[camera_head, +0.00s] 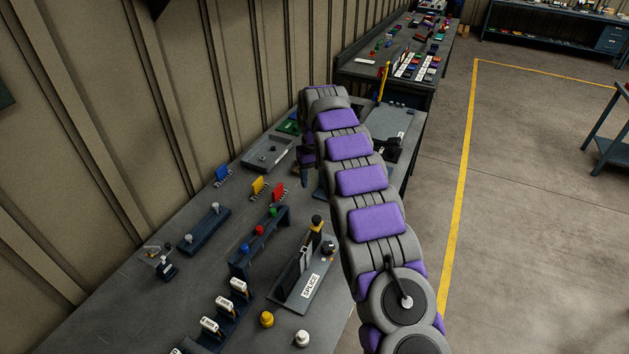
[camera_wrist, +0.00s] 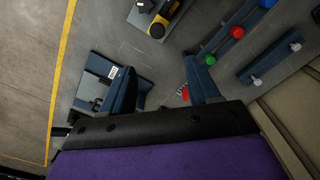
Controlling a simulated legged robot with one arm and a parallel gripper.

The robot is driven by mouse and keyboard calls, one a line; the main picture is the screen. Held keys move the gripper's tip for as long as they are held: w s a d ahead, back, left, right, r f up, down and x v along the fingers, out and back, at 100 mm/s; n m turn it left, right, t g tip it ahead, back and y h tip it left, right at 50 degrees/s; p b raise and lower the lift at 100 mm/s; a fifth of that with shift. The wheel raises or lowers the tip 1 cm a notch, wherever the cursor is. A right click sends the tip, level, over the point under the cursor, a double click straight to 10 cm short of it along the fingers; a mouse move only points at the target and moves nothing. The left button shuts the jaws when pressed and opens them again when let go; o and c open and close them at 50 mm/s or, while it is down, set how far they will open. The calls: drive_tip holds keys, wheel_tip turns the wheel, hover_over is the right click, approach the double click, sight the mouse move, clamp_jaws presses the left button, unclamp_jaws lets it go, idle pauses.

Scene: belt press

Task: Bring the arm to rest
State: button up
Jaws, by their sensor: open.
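My arm (camera_head: 360,180), grey with purple pads, reaches out over the workbench in the head view. My gripper (camera_head: 307,155) points down at its far end, largely hidden behind the arm. In the wrist view the two dark blue fingers of my gripper (camera_wrist: 163,85) stand wide apart with nothing held between them. A small red piece (camera_wrist: 184,92) shows beside the right finger, below it on the bench; I cannot tell its exact distance from the finger.
The bench (camera_head: 130,310) carries a knob rack (camera_head: 258,240), a splice stand (camera_head: 308,285), a shallow tray (camera_head: 267,152) and a grey plate (camera_head: 390,122) with a black fixture. A ribbed wall (camera_head: 80,160) borders the left. Open floor (camera_head: 530,210) lies right.

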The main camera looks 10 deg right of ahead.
drive_tip(key=shift+s, duration=0.1)
idle(0.3)
drive_tip(key=s+d+r+m+g+b, duration=0.1)
drive_tip(key=s+d+r+b, duration=0.2)
drive_tip(key=s, duration=1)
drive_tip(key=s+d+r+m+b, duration=0.1)
drive_tip(key=s+r+b, duration=0.25)
drive_tip(key=s, duration=0.85)
drive_tip(key=s+f+b, duration=0.1)
drive_tip(key=s+f, duration=0.3)
drive_tip(key=s, duration=1)
drive_tip(key=s+f+b, duration=0.2)
drive_tip(key=s+f, duration=0.2)
drive_tip(key=s, duration=1.1)
drive_tip(key=shift+s+a+g, duration=0.15)
drive_tip(key=shift+a+g, duration=0.15)
drive_tip(key=shift+g, duration=0.1)
